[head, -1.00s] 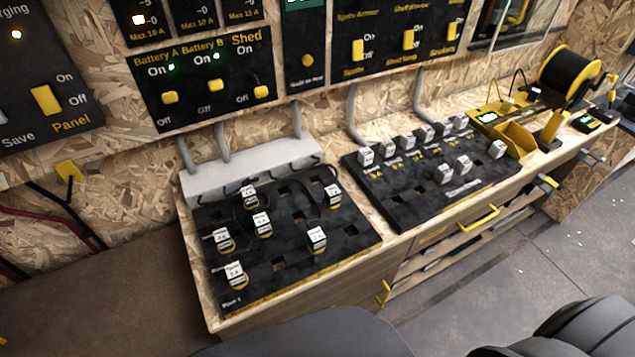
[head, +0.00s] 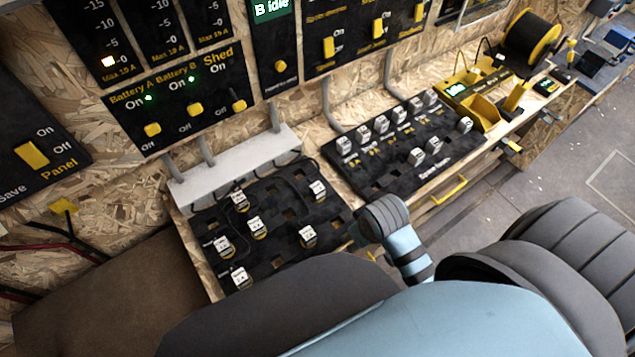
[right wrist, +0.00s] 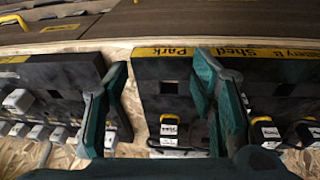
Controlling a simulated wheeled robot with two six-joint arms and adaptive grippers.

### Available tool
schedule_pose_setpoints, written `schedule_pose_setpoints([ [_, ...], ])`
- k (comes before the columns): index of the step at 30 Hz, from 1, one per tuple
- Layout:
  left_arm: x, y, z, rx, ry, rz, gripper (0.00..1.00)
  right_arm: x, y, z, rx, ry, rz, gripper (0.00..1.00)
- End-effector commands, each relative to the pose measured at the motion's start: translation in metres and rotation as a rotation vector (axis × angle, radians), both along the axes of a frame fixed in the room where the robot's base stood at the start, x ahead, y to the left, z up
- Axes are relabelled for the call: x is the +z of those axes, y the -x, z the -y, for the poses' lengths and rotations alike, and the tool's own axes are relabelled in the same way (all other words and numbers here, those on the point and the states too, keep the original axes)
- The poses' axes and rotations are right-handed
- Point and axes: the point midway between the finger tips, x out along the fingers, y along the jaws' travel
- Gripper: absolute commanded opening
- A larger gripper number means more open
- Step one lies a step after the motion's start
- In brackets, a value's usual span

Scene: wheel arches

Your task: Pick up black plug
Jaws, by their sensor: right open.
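Several black plugs with white labels and yellow rims stand on the black left board (head: 275,259). Some are a rear plug (head: 239,201), a right rear plug (head: 318,190) and a right front plug (head: 308,236). I cannot tell which one the task means. In the right wrist view my right gripper (right wrist: 162,68) is open and empty, with its green fingers spread over the board edge. A black plug (right wrist: 168,130) shows between the fingers, apart from both. Other plugs (right wrist: 265,132) stand right of them. In the head view my arm hides the fingers. My left gripper is out of view.
A second black board (head: 375,178) with several white-topped pieces lies to the right. A grey duct (head: 235,165) runs behind the left board, under the switch panels (head: 185,105). A yellow holder (head: 480,112) and cable reel (head: 533,38) stand at the far right.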

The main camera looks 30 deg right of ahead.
Motion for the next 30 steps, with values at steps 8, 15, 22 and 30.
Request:
schedule_pose_setpoints([
  [8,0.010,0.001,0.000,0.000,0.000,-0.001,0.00,0.035,-0.087,-0.007,0.009,-0.023,-0.088,0.52],
  [15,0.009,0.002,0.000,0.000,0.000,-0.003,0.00,0.074,-0.160,-0.019,0.041,-0.057,-0.188,0.52],
  [22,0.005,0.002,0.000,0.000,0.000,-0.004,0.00,0.089,-0.188,-0.026,0.065,-0.073,-0.241,0.52],
  [30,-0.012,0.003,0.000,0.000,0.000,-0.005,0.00,0.020,-0.187,-0.026,0.065,-0.072,-0.239,0.52],
])
